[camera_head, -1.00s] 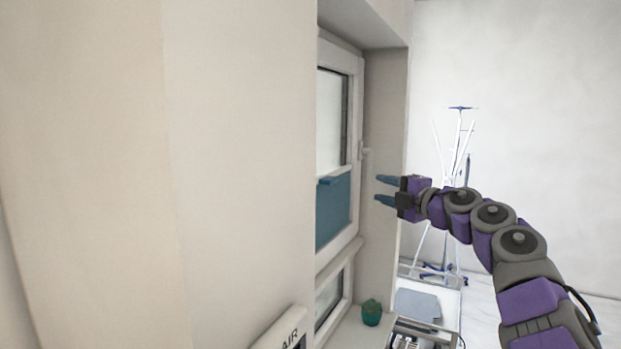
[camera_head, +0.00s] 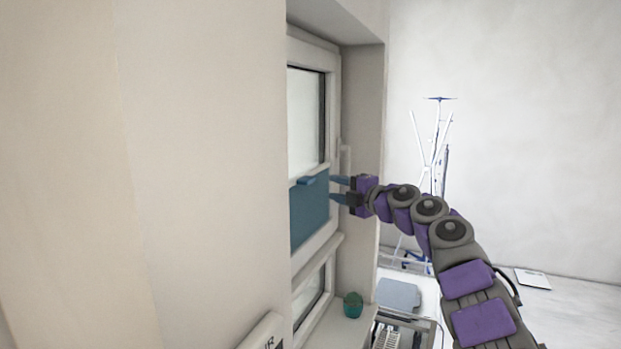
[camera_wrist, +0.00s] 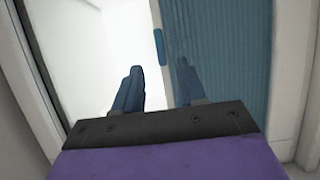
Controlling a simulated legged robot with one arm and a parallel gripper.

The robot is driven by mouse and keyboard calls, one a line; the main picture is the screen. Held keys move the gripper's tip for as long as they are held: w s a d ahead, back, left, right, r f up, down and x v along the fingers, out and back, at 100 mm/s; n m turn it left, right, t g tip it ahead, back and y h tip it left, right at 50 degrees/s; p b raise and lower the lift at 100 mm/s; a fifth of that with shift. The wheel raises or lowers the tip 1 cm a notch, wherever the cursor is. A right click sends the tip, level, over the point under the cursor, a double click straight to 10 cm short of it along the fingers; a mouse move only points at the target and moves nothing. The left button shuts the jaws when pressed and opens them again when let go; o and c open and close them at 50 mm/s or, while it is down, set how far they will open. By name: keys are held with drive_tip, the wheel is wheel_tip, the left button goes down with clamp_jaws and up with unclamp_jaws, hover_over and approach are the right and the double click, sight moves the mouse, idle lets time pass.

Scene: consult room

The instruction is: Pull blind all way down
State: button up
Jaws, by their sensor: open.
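A blue blind (camera_head: 309,215) covers the lower part of the upper window pane, with bare bright glass above it. A small blue handle (camera_head: 306,181) sits on the blind's top edge. In the wrist view the ribbed blind (camera_wrist: 235,60) fills the right side, and its handle (camera_wrist: 158,47) shows near the top middle, beyond the fingertips. My gripper (camera_head: 335,188) is open and empty, just right of the blind and its handle. In the wrist view its two fingers (camera_wrist: 158,78) point toward the handle, apart from it as far as I can tell.
The window frame (camera_head: 332,130) has a white latch handle (camera_head: 345,160) close above my gripper. A green pot (camera_head: 352,305) stands on the sill below. A stand (camera_head: 440,150) is behind my arm. A wall fills the left side.

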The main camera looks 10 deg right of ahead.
sight(312, 181)
drive_tip(key=x, duration=0.2)
drive_tip(key=p+x, duration=0.2)
drive_tip(key=x, duration=0.1)
drive_tip(key=shift+a, duration=0.6)
drive_tip(key=shift+d+p+x, duration=0.25)
drive_tip(key=shift+p+x, duration=0.95)
drive_tip(key=shift+x, duration=0.45)
drive_tip(key=shift+p+x, duration=0.6)
drive_tip(key=shift+x, duration=0.7)
drive_tip(key=shift+c, duration=0.2)
clamp_jaws()
drive_tip(key=shift+f, duration=0.1)
